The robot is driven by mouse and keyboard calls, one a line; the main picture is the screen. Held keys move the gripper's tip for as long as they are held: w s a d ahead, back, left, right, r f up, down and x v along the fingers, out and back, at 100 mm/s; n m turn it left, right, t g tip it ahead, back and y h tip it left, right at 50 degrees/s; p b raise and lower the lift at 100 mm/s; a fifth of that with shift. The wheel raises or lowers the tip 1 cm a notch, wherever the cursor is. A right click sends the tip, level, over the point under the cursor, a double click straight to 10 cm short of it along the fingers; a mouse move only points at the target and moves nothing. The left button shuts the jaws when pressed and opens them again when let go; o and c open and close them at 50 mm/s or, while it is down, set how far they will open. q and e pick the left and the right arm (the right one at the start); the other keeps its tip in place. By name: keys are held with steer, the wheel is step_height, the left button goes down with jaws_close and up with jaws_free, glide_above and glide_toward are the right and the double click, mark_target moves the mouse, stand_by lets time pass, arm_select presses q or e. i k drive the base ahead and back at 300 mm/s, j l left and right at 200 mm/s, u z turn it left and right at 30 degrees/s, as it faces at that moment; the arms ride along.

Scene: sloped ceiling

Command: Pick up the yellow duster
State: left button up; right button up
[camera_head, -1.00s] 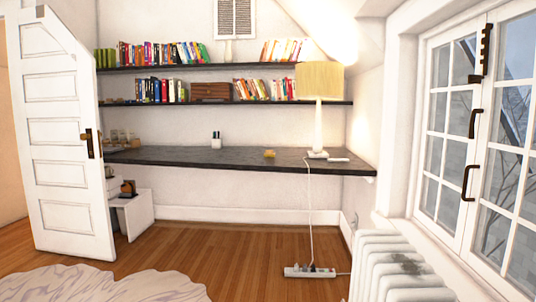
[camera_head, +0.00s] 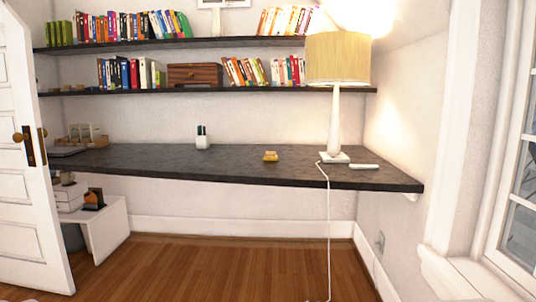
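A small yellow object (camera_head: 270,156), which looks like the yellow duster, lies on the dark desk (camera_head: 220,166). It sits right of the desk's middle, to the left of the lamp base. Nothing covers it. Neither of my grippers shows in the head view.
A lamp (camera_head: 336,120) with a yellowish shade stands right of the duster, its white cord hanging over the desk's front edge. A pen cup (camera_head: 202,138) stands to the left. A white door (camera_head: 22,170) is at left, a white stand (camera_head: 103,225) below the desk. The wooden floor ahead is clear.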

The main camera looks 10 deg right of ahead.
mark_target(269, 156)
steer(key=i+u, duration=0.1)
steer(key=i, duration=0.4)
steer(key=i+l+u, duration=0.15)
steer(key=i, duration=0.35)
steer(key=i+l+u, duration=0.1)
steer(key=i, duration=0.45)
